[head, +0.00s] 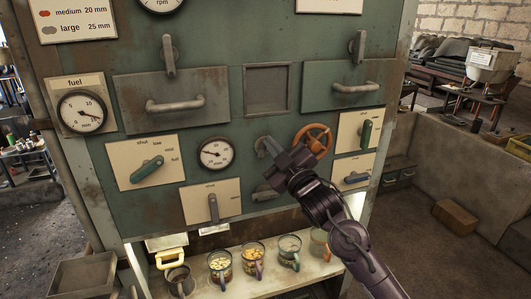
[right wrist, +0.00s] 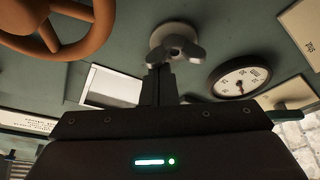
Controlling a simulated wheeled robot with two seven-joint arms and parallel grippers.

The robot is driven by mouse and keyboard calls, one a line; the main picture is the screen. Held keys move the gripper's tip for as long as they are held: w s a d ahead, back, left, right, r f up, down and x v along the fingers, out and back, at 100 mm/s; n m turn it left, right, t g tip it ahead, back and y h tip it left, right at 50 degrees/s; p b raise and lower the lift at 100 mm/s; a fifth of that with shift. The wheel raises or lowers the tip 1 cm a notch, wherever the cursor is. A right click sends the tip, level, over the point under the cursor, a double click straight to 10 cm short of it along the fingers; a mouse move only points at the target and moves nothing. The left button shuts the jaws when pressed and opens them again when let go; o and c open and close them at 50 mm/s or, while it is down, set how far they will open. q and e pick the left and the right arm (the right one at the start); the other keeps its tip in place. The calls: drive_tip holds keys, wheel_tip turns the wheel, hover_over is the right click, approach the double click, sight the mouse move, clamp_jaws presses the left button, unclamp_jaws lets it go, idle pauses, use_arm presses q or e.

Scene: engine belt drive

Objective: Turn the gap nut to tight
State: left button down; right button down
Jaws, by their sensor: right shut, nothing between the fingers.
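The gap nut (right wrist: 175,40) is a grey wing nut on a round pale base on the green panel, at the upper middle of the right wrist view. In the head view only a little grey of it (head: 260,146) shows beside my fingers. My right gripper (head: 271,143) reaches up to it from the lower right. In the right wrist view its fingers (right wrist: 160,70) are shut and empty, with the tips close by one wing of the nut. I cannot tell whether they touch it. The mm gauge (head: 216,153) is left of the nut. My left gripper is not in view.
An orange handwheel (head: 313,140) sits close to the right of my gripper. Lever plates (head: 146,162) and (head: 211,200) are to the left, with more at the right. Below, several mugs (head: 253,261) stand on a lit shelf (head: 310,277).

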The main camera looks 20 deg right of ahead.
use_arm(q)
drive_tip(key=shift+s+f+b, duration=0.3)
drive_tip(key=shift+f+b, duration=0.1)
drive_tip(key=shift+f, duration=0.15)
use_arm(e)
drive_tip(key=shift+d+f+m+t+h, duration=0.2)
drive_tip(key=shift+m+h, duration=0.5)
drive_tip(key=shift+m, duration=1)
drive_tip(key=shift+d+f+m+t+h, duration=0.2)
drive_tip(key=shift+m+h, duration=0.5)
drive_tip(key=shift+m, duration=1)
drive_tip(key=shift+d+m+t+h, duration=0.25)
drive_tip(key=shift+m+h, duration=0.45)
drive_tip(key=shift+m, duration=1.3)
